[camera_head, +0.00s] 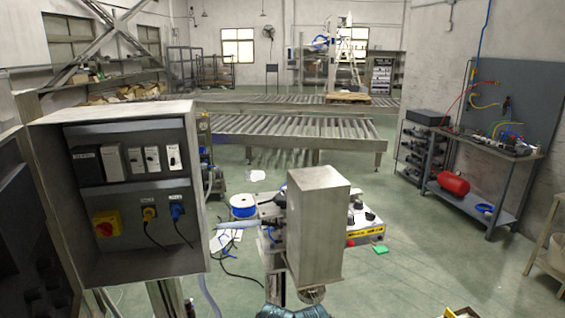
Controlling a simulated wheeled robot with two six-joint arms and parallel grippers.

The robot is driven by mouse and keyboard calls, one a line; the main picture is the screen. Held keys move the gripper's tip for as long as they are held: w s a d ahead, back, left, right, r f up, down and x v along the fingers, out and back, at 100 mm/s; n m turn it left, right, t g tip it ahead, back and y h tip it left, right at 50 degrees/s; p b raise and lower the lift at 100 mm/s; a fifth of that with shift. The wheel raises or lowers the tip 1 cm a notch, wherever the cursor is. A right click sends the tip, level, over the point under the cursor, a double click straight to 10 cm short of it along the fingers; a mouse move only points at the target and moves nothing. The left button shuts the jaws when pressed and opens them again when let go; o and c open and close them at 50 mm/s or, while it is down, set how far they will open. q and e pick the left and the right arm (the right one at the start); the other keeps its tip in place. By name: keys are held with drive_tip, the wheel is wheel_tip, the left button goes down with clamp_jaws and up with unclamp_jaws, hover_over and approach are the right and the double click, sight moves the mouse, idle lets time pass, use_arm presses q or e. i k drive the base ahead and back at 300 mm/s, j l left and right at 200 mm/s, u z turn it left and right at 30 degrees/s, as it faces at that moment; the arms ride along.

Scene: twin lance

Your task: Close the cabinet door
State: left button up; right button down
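The cabinet (196,215) is a pale grey box at the left, with its front open towards me. Inside its dark interior are several white switch modules (152,159), a red and yellow rotary switch (106,224), a yellow plug (149,213) and a blue plug (178,211) with black cables. A dark panel (22,235) with recesses stands at the left edge, beside the cabinet; it may be the open door, but I cannot tell for sure. I can make out neither of my grippers clearly.
A tall metal box (318,225) stands right of the cabinet, with dark tool-like parts at its left. Behind it are a blue-rimmed spool (243,206) and cables on the floor. A roller conveyor (290,134) crosses the back. A workbench (480,165) stands right. The right floor is mostly clear.

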sight(39, 278)
drive_tip(key=k+j, duration=0.35)
drive_tip(key=u, duration=1.6)
drive_tip(key=k+j+u, duration=0.2)
drive_tip(key=u, duration=0.15)
